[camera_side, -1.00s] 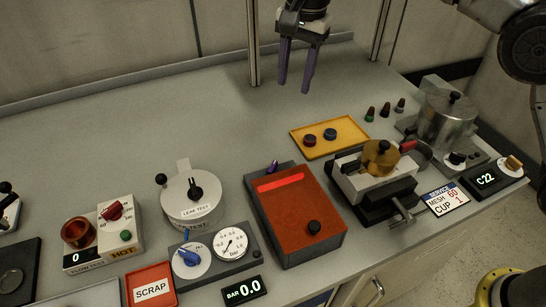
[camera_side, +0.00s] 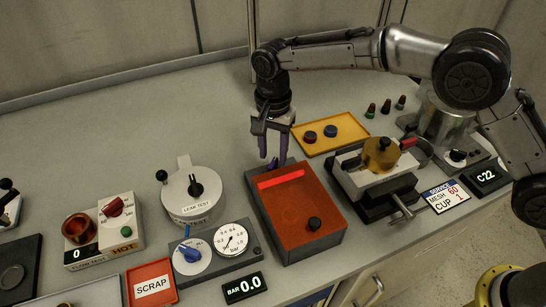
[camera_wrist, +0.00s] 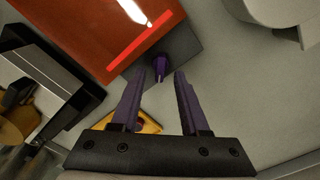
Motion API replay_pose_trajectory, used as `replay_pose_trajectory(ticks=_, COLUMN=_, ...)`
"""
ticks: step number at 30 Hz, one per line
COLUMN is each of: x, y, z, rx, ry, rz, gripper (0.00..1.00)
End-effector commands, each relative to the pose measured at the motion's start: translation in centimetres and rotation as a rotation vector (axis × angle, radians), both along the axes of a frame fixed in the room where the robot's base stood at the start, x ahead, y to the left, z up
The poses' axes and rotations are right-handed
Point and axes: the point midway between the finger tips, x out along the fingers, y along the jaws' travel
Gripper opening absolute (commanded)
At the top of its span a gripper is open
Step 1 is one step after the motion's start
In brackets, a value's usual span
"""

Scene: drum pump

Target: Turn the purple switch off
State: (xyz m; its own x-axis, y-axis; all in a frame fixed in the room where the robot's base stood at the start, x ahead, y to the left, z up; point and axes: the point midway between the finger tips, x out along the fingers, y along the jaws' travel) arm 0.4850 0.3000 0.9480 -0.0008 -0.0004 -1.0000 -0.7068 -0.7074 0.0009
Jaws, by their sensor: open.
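The purple switch (camera_wrist: 161,63) is a small lever at the back end of the red-topped box (camera_side: 300,212). In the side view it is mostly hidden behind my gripper's fingers. My gripper (camera_side: 273,160) points down just behind and above the box's back end. In the wrist view my gripper (camera_wrist: 156,78) is open and empty, its two purple fingers spread, with the switch showing just beyond and between the fingertips. I cannot tell whether the fingers touch it. A red strip (camera_side: 281,179) on the box top looks lit.
The yellow tray (camera_side: 354,125) with two round caps lies right of my gripper. A clamp-like device (camera_side: 375,180) stands right of the box. The white leak test pot (camera_side: 191,196) stands to the left. The table behind and left of my gripper is clear.

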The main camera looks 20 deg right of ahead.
Motion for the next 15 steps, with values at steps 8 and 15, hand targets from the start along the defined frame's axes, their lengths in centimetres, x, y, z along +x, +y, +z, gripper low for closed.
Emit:
replay_pose_trajectory(ticks=8, x=0.0, y=0.0, z=-2.4, rx=0.001, ry=-0.001, rz=0.000, gripper=0.45)
replay_pose_trajectory(ticks=15, x=0.0, y=0.0, z=-2.6, rx=0.001, ry=-0.001, rz=0.000, gripper=0.45)
